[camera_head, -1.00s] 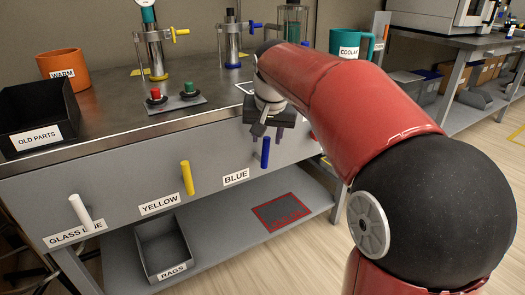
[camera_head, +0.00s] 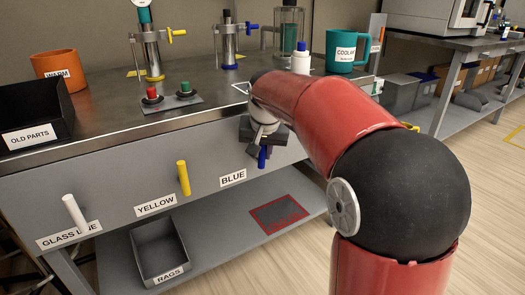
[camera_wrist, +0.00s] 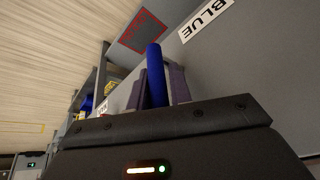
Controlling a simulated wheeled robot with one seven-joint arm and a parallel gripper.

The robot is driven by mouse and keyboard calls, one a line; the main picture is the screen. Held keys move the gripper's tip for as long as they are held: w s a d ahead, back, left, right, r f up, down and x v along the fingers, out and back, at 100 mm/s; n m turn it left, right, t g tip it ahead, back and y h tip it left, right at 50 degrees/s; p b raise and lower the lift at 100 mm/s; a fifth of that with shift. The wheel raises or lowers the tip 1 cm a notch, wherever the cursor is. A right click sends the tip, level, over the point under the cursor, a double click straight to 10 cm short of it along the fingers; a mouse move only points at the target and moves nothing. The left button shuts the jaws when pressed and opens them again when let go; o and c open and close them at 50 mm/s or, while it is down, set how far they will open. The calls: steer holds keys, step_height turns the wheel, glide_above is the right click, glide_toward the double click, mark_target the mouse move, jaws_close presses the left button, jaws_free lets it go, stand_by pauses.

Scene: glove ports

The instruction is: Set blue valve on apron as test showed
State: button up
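The blue valve handle (camera_head: 262,157) sticks out from the bench's grey front apron (camera_head: 110,185), right of the BLUE label (camera_head: 233,177). My gripper (camera_head: 262,146) is at this handle and hides its upper part in the head view. In the wrist view the blue handle (camera_wrist: 155,75) stands between the two fingers of my gripper (camera_wrist: 160,85). It is close to the left finger, and a narrow gap seems to show on the right, so the fingers look open around it. The yellow handle (camera_head: 183,178) and white handle (camera_head: 75,213) are further left on the apron.
On the bench top are an OLD PARTS bin (camera_head: 36,112), an orange mug (camera_head: 60,65), red and green buttons (camera_head: 168,97), valve columns (camera_head: 150,50) and a teal COOLANT mug (camera_head: 346,50). Below are a RAGS bin (camera_head: 160,252) and a red-framed mat (camera_head: 281,214) on the shelf.

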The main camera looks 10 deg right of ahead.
steer(key=shift+d, duration=0.1)
jaws_close()
steer(key=shift+d+f, duration=0.15)
steer(key=shift+d+y+p, duration=0.15)
steer(key=shift+y+p, duration=0.15)
steer(key=shift+p, duration=0.15)
steer(key=shift+w+d+f+m+g+y+p, duration=0.1)
steer(key=shift+d+f+m+g+y+p, duration=0.45)
steer(key=shift+y+p, duration=1.45)
steer(key=shift+w+d+f+m+g+y+p, duration=0.15)
steer(key=shift+f+m+g+y+p, duration=0.75)
steer(key=shift+y, duration=2.05)
steer(key=shift+w+d+f+m+g+y+p, duration=0.1)
steer(key=shift+d+f+m+g+y+p, duration=0.4)
steer(key=shift+y+p, duration=1.55)
steer(key=shift+a+f+y+b, duration=0.15)
steer(key=shift+y+b, duration=0.25)
steer(key=shift+y, duration=0.2)
